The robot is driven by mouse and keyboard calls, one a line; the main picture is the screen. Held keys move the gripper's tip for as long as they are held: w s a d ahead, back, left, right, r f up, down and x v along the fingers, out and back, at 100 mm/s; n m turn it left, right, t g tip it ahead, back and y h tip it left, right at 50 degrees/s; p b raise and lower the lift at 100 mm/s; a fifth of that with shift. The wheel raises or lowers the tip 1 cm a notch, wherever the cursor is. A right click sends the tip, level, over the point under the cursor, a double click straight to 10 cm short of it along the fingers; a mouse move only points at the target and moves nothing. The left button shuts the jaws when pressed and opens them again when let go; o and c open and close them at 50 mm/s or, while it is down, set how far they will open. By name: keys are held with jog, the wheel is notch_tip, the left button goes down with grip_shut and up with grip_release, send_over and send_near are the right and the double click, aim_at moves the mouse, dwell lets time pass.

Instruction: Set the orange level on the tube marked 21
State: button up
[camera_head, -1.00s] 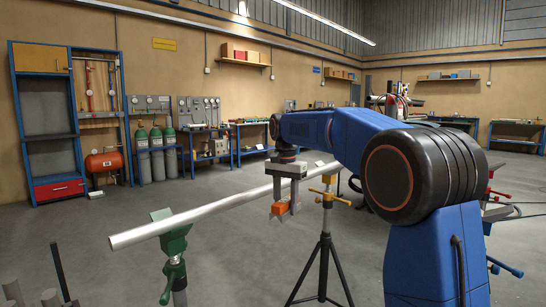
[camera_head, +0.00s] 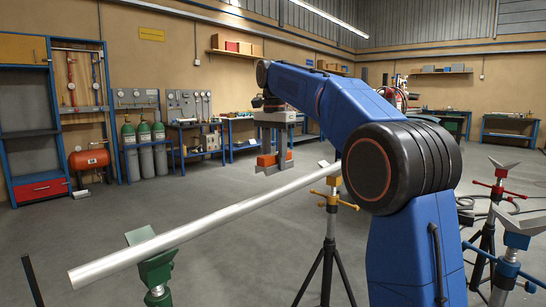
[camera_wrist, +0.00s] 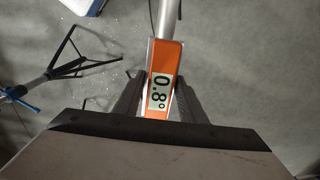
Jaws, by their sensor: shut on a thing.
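My gripper (camera_head: 277,162) is shut on the orange level (camera_head: 266,160) and holds it in the air. In the wrist view the level (camera_wrist: 166,58) lies between my two dark fingers, and its display appears to read 0.8°. A long silver tube (camera_head: 205,227) slopes across the head view, resting on a green stand (camera_head: 156,266) at left and a yellow-topped stand (camera_head: 331,196) at right. The level appears above and beyond the tube, apart from it. A pale tube end (camera_wrist: 176,7) shows past the level in the wrist view. No number 21 is readable.
A red stand (camera_head: 499,190) and a blue stand (camera_head: 508,268) are at right, with hoses on the floor behind. A dark tripod (camera_wrist: 62,70) shows at left in the wrist view. Gas cylinders (camera_head: 143,150) and benches line the back wall. Open floor lies between.

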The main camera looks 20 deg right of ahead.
aim_at(274, 171)
jog(key=shift+f, duration=2.1)
jog(key=shift+s+a+f, duration=0.1)
jog(key=shift+f, duration=0.5)
jog(key=shift+f, duration=0.35)
jog(key=shift+f, duration=0.65)
dwell(0.7)
jog(key=o, duration=1.2)
jog(key=shift+o, duration=0.2)
jog(key=shift+r, duration=0.15)
jog(key=shift+r, duration=2.85)
